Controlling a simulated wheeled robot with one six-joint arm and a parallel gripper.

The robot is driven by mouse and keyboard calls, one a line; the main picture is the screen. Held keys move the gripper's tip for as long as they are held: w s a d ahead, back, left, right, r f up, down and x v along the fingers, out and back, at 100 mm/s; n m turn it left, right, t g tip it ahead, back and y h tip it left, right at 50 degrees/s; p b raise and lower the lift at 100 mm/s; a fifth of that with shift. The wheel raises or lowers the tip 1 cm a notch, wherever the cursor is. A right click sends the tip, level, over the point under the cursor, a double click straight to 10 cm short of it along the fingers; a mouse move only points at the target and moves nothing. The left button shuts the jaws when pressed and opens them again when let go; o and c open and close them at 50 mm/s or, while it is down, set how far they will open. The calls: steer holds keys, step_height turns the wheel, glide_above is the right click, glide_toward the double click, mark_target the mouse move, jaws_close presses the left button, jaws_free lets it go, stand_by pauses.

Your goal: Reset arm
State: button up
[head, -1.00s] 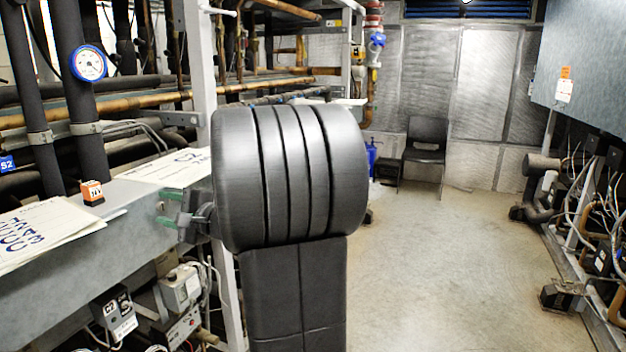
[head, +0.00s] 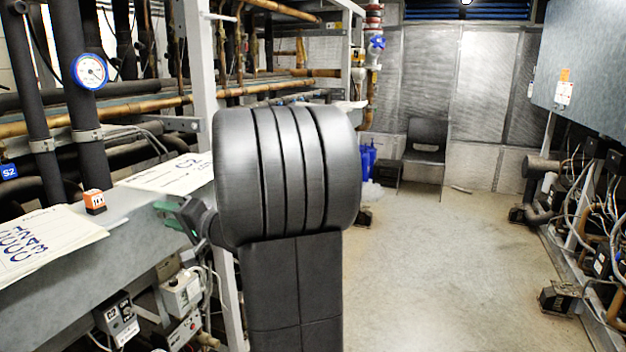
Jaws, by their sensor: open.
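My arm fills the middle of the head view, as a large black ribbed joint above a black upright link. My gripper (head: 176,220) shows just left of that joint, small and dark with green finger pads. Its fingers are apart and nothing is seen between them. It is in front of the grey metal ledge (head: 125,228), and I cannot tell whether it touches it. Part of the wrist is hidden behind the black joint.
Papers (head: 45,243) and an orange block (head: 95,202) lie on the ledge. A pressure gauge (head: 90,71) and pipes stand behind. Switch boxes (head: 182,293) hang below. The concrete floor (head: 440,260) is clear up to a chair (head: 425,145). Wired machinery lines the right.

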steer(key=shift+n+p, duration=0.9)
steer(key=shift+n, duration=0.6)
